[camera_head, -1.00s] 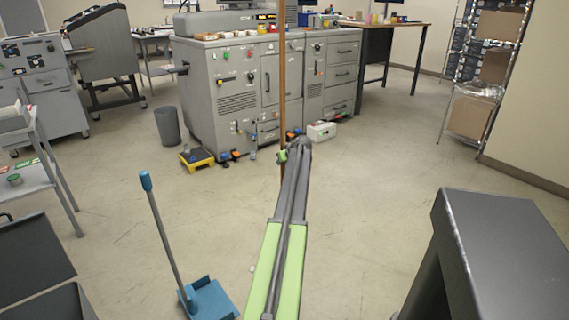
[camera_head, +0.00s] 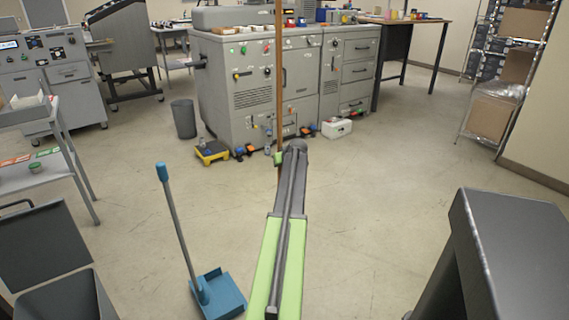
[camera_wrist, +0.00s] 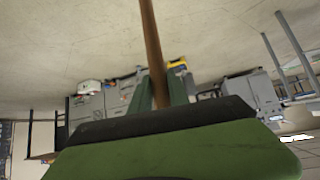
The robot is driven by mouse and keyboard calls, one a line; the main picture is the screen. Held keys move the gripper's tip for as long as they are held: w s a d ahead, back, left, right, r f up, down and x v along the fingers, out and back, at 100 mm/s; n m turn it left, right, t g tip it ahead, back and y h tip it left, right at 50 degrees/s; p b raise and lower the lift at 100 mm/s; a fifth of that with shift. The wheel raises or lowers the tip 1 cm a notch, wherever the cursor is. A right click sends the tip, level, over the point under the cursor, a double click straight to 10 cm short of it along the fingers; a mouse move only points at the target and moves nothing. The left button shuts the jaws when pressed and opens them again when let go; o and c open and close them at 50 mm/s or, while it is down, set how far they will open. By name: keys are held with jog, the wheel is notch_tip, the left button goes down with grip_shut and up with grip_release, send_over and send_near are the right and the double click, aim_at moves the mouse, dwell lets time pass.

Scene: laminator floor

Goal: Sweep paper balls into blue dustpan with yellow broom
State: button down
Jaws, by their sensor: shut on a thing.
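My gripper (camera_head: 279,158) is shut around a long brown wooden handle (camera_head: 279,85), which stands nearly upright ahead of me. In the wrist view my gripper (camera_wrist: 158,95) has its green fingers on either side of the same handle (camera_wrist: 152,40). The broom's yellow head is hidden behind my arm or out of view. The blue dustpan (camera_head: 222,296) lies on the floor at the lower left of my arm. Its grey stick with a blue grip (camera_head: 162,172) leans up to the left. I cannot make out any paper balls.
A grey machine cabinet (camera_head: 250,85) stands ahead, with a yellow step (camera_head: 211,152), a dark bin (camera_head: 183,118) and a white box (camera_head: 337,128) at its foot. A dark bench (camera_head: 510,245) is close on the right. A cart (camera_head: 40,175) stands left. The middle floor is clear.

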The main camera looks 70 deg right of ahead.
jog(key=w+a, duration=1.1)
jog(key=a, duration=0.4)
jog(key=w+a, duration=1.1)
jog(key=a, duration=0.4)
jog(key=shift+r, duration=0.25)
dwell(0.8)
jog(key=shift+w, duration=0.15)
jog(key=s+d+r+p, duration=0.5)
jog(key=s+d, duration=0.1)
jog(key=d, duration=0.2)
dwell(0.4)
dwell(0.4)
